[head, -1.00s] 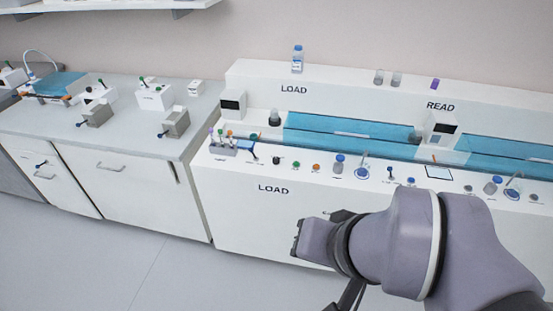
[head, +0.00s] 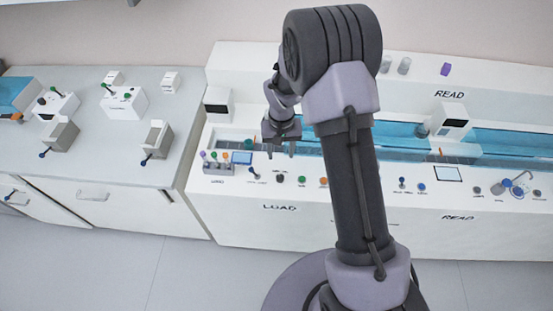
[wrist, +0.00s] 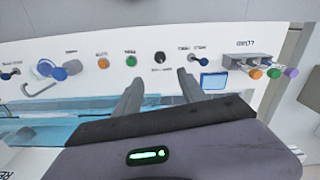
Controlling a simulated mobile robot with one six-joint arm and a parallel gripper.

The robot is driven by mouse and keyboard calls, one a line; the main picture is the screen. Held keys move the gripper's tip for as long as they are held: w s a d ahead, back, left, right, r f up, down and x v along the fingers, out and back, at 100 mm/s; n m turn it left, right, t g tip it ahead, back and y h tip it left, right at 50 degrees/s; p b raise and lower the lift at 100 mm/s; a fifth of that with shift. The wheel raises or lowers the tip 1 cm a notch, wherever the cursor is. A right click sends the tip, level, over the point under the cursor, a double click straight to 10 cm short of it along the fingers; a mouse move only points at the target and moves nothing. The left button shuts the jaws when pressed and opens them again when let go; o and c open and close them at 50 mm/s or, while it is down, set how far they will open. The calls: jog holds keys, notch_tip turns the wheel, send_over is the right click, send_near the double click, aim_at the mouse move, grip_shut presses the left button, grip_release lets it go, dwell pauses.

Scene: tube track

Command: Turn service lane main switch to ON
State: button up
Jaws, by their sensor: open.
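No switch can be picked out by name, since the small labels on the white LOAD panel (head: 225,215) are too small to read. A black round knob (head: 280,179) sits in the control row; it also shows in the wrist view (wrist: 160,57), ahead of and between my fingertips. A small blue-tipped lever (head: 253,173) stands to its left in the head view. My gripper (head: 281,150) is open and empty, pointing down over the panel; in the wrist view its two fingers (wrist: 160,78) are spread apart, not visibly touching any control.
Green (wrist: 130,60) and orange (wrist: 103,63) buttons lie beside the knob. A small screen (wrist: 214,81) and a tube rack (head: 218,168) are on its other side. A blue-covered channel (head: 395,140) runs behind. A grey counter (head: 110,145) with several devices stands left.

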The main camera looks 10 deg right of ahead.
aim_at(280, 177)
notch_tip(280, 177, down, 15)
jog(key=b, duration=0.2)
jog(key=shift+r+b, duration=0.15)
jog(key=shift+b, duration=0.2)
grip_shut()
